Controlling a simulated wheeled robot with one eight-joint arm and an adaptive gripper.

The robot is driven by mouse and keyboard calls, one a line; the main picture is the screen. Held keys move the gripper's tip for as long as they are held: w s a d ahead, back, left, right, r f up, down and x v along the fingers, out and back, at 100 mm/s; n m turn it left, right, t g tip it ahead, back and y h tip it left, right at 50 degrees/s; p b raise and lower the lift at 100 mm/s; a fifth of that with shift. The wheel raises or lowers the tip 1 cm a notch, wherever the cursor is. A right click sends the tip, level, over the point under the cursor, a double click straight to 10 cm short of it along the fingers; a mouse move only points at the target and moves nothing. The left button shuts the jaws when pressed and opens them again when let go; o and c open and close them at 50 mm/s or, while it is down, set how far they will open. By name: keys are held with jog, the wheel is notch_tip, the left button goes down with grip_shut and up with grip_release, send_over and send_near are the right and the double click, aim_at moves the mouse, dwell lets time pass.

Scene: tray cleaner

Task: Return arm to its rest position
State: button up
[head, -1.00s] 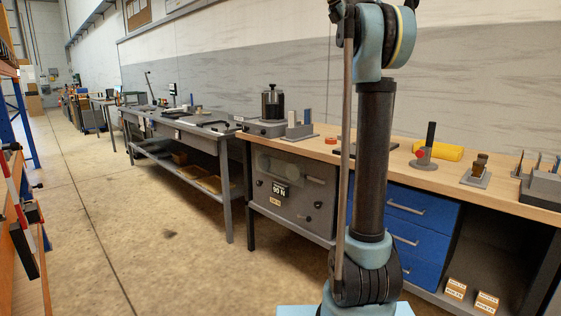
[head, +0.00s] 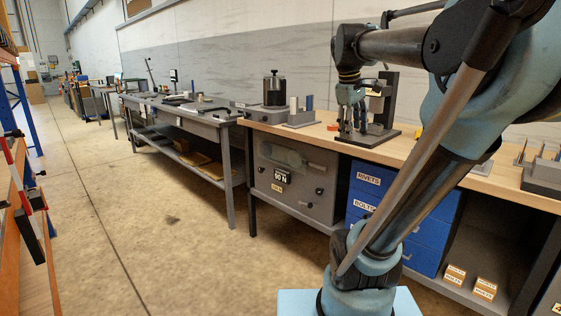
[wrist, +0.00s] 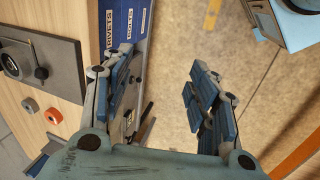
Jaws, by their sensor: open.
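My gripper (head: 351,122) hangs at the end of my bent arm in the head view, by the near edge of the wooden workbench. It overlaps a black stand on the bench in the picture; I see no contact. In the wrist view my gripper (wrist: 148,75) is open, its blue-padded fingers wide apart. Nothing is between them but bare floor beyond. My arm (head: 440,150) reaches up and over to the left in the head view. It hides part of the bench and drawers.
The wooden workbench (head: 318,136) carries the black stand (head: 391,100) and other fixtures. Blue drawers (head: 368,180) labelled RIVETS and BOLTS sit below. The wrist view shows orange (wrist: 54,116) and grey (wrist: 30,104) rings on the bench. The floor (head: 150,230) at left is open.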

jog(key=s+a+f+m, duration=0.1)
jog(key=s+f+m, duration=0.1)
jog(key=s+f, duration=0.3)
jog(key=s+a+f+m+y, duration=0.1)
jog(key=s+f, duration=0.5)
jog(key=f, duration=0.7)
jog(key=s+a+f+m+y, duration=0.1)
jog(key=s+a+f+m, duration=0.1)
jog(key=s+f+m, duration=0.3)
notch_tip(320, 180, down, 5)
jog(key=shift+s+a+r, duration=0.1)
jog(key=shift+s+a, duration=0.05)
jog(key=shift+s, duration=0.15)
jog(key=shift+w+f, duration=0.2)
jog(key=shift+w, duration=0.25)
